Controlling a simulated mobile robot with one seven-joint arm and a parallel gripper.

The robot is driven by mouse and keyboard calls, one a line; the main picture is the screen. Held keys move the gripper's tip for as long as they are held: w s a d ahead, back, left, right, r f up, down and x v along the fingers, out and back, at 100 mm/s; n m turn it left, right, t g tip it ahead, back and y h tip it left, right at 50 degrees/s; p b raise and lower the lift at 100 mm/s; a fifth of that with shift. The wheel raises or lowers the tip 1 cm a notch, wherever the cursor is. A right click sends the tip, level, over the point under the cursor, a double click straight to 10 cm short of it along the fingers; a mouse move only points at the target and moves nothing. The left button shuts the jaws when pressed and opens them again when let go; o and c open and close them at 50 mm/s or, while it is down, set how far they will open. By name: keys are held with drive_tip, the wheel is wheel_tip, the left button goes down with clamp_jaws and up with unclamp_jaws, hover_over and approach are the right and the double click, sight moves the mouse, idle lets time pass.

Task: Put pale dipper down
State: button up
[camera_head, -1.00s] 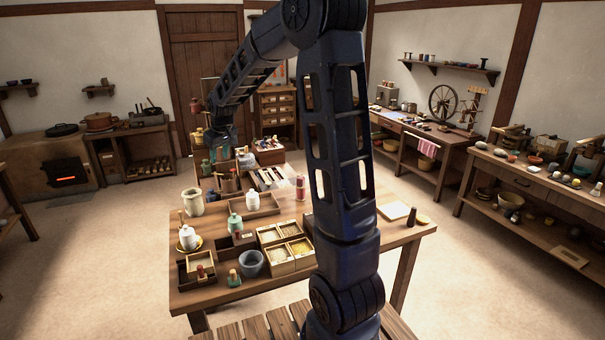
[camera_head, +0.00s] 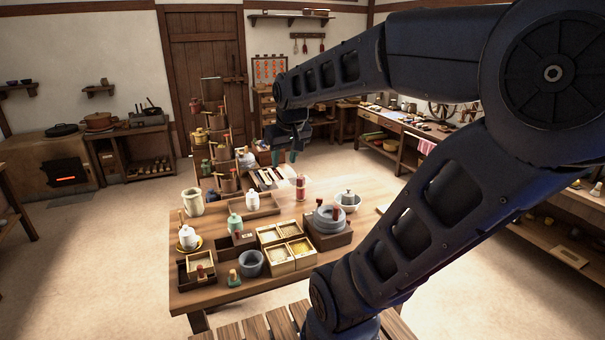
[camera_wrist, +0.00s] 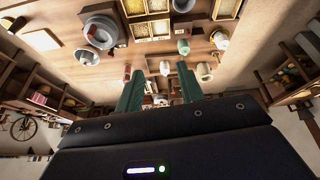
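My gripper (camera_head: 288,156) is above the far side of the worktable (camera_head: 375,188), right of the tiered rack. In the wrist view its two green fingers (camera_wrist: 160,80) stand well apart, with no held object visible between them. I cannot pick out a pale dipper for certain in either view. The tiered wooden rack (camera_head: 216,128) carries several small tubs with red-tipped pieces. On the table, a white bowl (camera_head: 355,206) holds a grey piece, beside a grey stone quern (camera_head: 322,219) on a dark base.
A red-topped mill (camera_head: 301,188) stands below my gripper's area. Pale-filled boxes (camera_head: 283,262), a grey mortar (camera_head: 251,263), a white jar (camera_head: 188,237) and a cream jug (camera_head: 192,202) crowd the table's left and front. Bare wood shows around the mill and bowl.

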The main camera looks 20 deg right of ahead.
drive_tip(key=s+d+f+m, duration=0.1)
drive_tip(key=s+d, duration=0.1)
drive_tip(key=s, duration=0.5)
drive_tip(key=shift+s+f, duration=0.35)
drive_tip(key=shift+f, duration=0.05)
idle(0.7)
